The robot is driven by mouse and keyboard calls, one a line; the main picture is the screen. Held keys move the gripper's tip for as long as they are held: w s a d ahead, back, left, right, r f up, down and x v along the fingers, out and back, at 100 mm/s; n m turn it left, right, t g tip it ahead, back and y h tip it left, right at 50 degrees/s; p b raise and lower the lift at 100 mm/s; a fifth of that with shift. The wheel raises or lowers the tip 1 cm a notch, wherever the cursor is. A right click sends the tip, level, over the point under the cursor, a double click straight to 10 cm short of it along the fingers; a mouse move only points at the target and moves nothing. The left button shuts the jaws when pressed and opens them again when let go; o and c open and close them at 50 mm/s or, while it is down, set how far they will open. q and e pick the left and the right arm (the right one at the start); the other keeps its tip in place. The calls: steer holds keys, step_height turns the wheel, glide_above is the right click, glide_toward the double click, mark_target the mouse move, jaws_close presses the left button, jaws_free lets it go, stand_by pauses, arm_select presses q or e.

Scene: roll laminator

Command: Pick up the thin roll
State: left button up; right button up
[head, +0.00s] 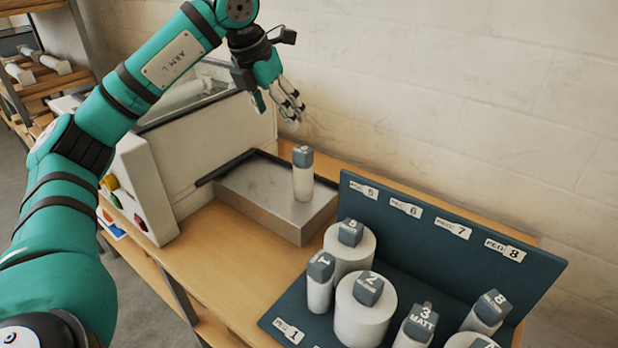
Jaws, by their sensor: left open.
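A thin white roll (303,183) with a grey cap stands upright on the metal platform (262,200) beside the laminator. Other thin rolls stand on the blue peg rack: one capped 1 (319,292), one capped 3 MATT (408,341) and one capped 8 (474,323). I cannot tell which thin roll the task means. My left gripper (279,106) is open and empty, near the wall above and behind the platform roll, apart from it. My right gripper is not in view.
The blue peg rack (420,255) has a raised back panel with peg labels. Thick rolls capped 5 (349,261) and 2 (364,325) stand among the thin ones. The laminator (205,150) is left of the platform. The wooden bench (225,262) is clear before the platform.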

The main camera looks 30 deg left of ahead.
mark_target(299, 151)
arm_select(q)
steer(key=x, duration=0.4)
steer(key=p+x, duration=0.1)
steer(key=x, duration=0.4)
steer(key=p+x, duration=0.1)
steer(key=x, duration=0.3)
steer(key=shift+w+f, duration=0.2)
steer(key=shift+w, duration=0.25)
steer(key=shift+w+d+f+p, duration=0.15)
steer(key=shift+w+f+p, duration=0.15)
steer(key=shift+p, duration=0.1)
steer(key=x, duration=0.2)
steer(key=p+x, duration=0.1)
steer(key=shift+w+d+f+p, duration=0.1)
steer(key=shift+w+f+p, duration=0.15)
steer(key=shift+w, duration=0.25)
steer(key=shift+w+f, duration=0.2)
steer(key=shift+f, duration=0.25)
steer(key=shift+s, duration=0.1)
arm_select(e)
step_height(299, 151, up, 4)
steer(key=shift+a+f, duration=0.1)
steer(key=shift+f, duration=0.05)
arm_select(q)
steer(key=shift+c, duration=1)
steer(key=shift+r, duration=0.1)
steer(key=c, duration=1.2)
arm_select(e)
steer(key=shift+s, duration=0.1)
